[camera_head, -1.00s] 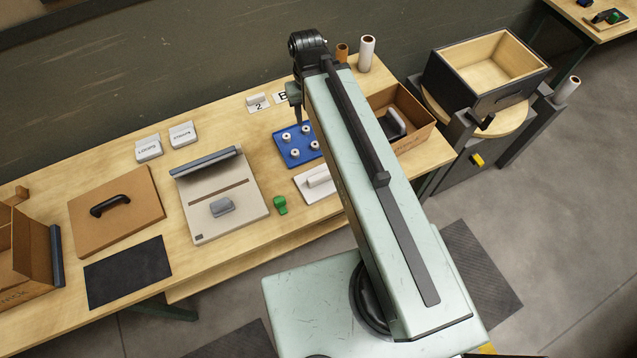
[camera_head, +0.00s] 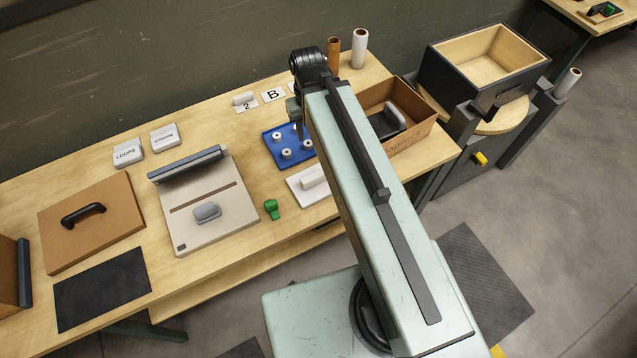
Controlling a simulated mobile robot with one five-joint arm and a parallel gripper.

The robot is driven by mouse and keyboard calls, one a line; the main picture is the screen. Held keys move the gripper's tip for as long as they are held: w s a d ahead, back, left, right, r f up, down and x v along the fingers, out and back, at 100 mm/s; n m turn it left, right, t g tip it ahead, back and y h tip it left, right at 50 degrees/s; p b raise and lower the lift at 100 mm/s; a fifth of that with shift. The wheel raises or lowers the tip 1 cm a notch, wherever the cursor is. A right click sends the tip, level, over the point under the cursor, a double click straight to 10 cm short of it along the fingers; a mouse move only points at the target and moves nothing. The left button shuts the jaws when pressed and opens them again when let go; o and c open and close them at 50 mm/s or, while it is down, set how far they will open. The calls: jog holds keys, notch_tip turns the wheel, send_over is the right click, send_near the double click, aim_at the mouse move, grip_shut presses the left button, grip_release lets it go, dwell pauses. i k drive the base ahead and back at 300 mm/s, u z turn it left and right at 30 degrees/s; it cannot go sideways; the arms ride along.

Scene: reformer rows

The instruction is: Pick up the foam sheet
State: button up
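A flat black sheet (camera_head: 103,288) lies at the table's front left edge. It may be the foam sheet, but I cannot tell its material. My gripper (camera_head: 297,118) hangs at the far end of my arm, beside the blue tray and well to the right of the black sheet. The arm hides most of the gripper, so its fingers do not show clearly. Nothing is seen held in it.
Behind the sheet lies a brown board with a black handle (camera_head: 83,214). A beige press-like device (camera_head: 213,225), a green piece (camera_head: 271,209), a blue tray with white spools (camera_head: 272,155) and a cardboard box (camera_head: 412,137) stand along the table (camera_head: 215,270). A dark bin (camera_head: 450,83) stands right.

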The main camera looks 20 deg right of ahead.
aim_at(309, 186)
jog(key=z, duration=0.05)
jog(key=k, duration=1.6)
jog(key=u, duration=1.5)
jog(key=i, duration=1.5)
jog(key=z, duration=0.05)
